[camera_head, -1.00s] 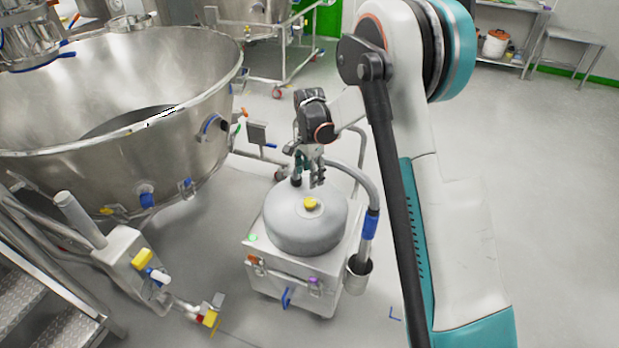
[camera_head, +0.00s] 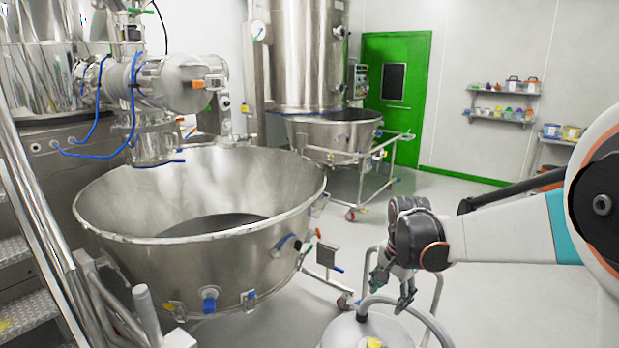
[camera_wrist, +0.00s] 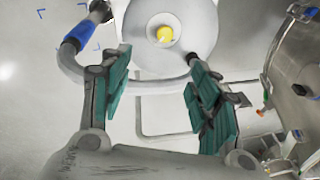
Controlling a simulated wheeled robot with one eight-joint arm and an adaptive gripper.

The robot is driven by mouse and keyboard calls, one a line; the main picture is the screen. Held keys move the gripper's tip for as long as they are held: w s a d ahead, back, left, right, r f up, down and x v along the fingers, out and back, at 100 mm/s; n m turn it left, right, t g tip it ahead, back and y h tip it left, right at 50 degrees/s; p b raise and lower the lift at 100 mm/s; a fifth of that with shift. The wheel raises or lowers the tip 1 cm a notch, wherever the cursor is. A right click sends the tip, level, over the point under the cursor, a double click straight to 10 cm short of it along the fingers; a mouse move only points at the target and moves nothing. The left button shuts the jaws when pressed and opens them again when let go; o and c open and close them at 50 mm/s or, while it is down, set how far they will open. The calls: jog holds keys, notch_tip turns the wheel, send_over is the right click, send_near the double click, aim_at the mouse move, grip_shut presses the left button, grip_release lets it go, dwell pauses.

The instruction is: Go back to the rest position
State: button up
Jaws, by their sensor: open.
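The lower part of the vessel is cut off in the head view.
A large steel bowl (camera_head: 190,245) fills the left, beside metal steps (camera_head: 25,275). A hose (camera_head: 425,318) curves by the vessel. A second wheeled bowl (camera_head: 325,135) stands behind, near a green door (camera_head: 397,85). Floor at back right is clear.

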jog(key=s+r+n+t, duration=0.2)
jog(key=s+r+n, duration=0.3)
jog(key=s+r, duration=0.55)
jog(key=s+f+n+t, duration=0.2)
jog(key=s+n, duration=0.3)
jog(key=s, duration=1.1)
jog(key=shift+f+t, duration=0.2)
jog(key=shift+t, duration=0.4)
